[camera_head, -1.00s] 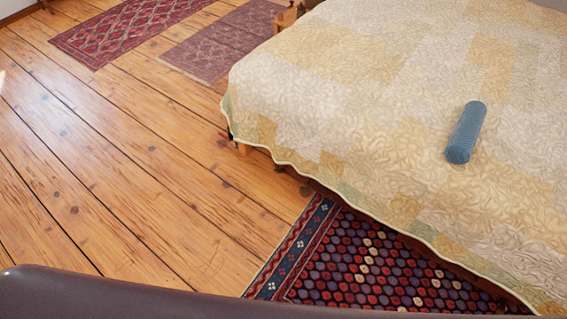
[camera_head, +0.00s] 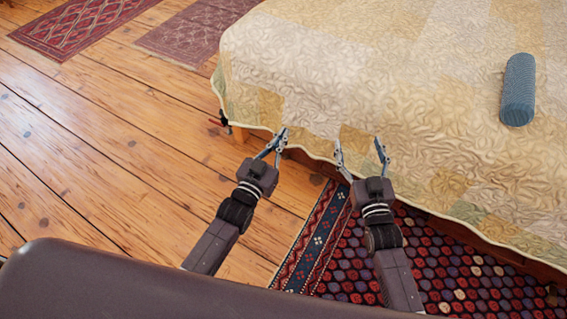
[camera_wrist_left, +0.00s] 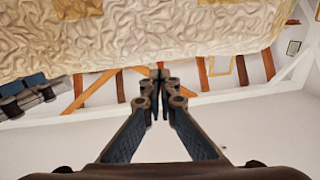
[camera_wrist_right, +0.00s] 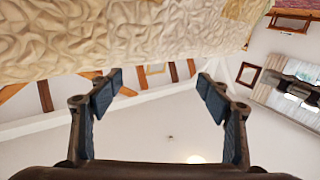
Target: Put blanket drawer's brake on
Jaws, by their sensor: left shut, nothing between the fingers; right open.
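No blanket drawer or brake can be clearly made out. A small dark and red part (camera_head: 222,120) shows low at the bed's near left corner, too small to identify. My left gripper (camera_head: 277,143) is shut and empty beside the quilt's hanging edge; its closed fingers show in the left wrist view (camera_wrist_left: 158,82). My right gripper (camera_head: 359,147) is open and empty, to its right, in front of the quilt's side. Its spread fingers show in the right wrist view (camera_wrist_right: 158,88). The space under the bed is mostly hidden by the quilt.
The bed's patchwork quilt (camera_head: 350,60) fills the right side, with a blue bolster (camera_head: 518,90) on it. A patterned rug (camera_head: 445,265) lies beside the bed, below my right arm. Two red rugs lie at the upper left. The plank floor (camera_head: 90,140) at left is clear.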

